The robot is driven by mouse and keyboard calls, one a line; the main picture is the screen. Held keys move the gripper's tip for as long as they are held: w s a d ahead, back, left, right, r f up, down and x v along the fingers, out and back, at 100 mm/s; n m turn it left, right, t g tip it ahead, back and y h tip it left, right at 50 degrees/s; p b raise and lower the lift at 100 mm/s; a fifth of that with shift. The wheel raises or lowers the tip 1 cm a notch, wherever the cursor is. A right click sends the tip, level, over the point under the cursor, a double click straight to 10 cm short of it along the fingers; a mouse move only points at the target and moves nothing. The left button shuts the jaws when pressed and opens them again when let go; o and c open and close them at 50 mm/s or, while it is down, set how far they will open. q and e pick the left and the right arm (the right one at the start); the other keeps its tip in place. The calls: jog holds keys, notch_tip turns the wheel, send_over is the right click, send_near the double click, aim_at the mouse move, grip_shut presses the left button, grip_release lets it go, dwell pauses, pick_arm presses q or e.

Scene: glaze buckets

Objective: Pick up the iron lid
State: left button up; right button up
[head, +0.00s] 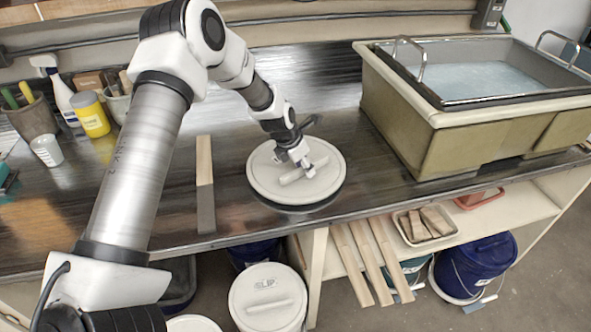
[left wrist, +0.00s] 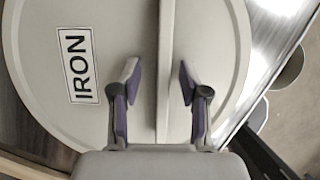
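The iron lid (head: 265,178) is a round, pale grey disc with a raised bar handle across its middle, on the dark worktop. In the left wrist view the lid (left wrist: 105,128) fills most of the picture and carries a white label reading IRON (left wrist: 79,66). My left gripper (head: 304,170) is over the lid, reaching down at the handle. In the left wrist view its two fingertips (left wrist: 160,82) are apart, one on each side of the handle bar (left wrist: 167,60), with gaps showing on both sides. My right gripper is in neither view.
A large basin (head: 455,115) with metal handles stands right of the lid. A yellow jar (head: 90,114) and spray bottle (head: 60,92) stand far left. A bucket with a SLIP lid (head: 267,310) is below the worktop edge.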

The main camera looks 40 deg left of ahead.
pick_arm(q)
jog(key=shift+s+d+r, duration=0.2)
jog(key=shift+s+r, duration=0.05)
jog(key=shift+s, duration=0.05)
jog(key=shift+w+a+f, duration=0.1)
jog(key=shift+f, duration=0.1)
jog(key=shift+c, duration=0.4)
grip_shut()
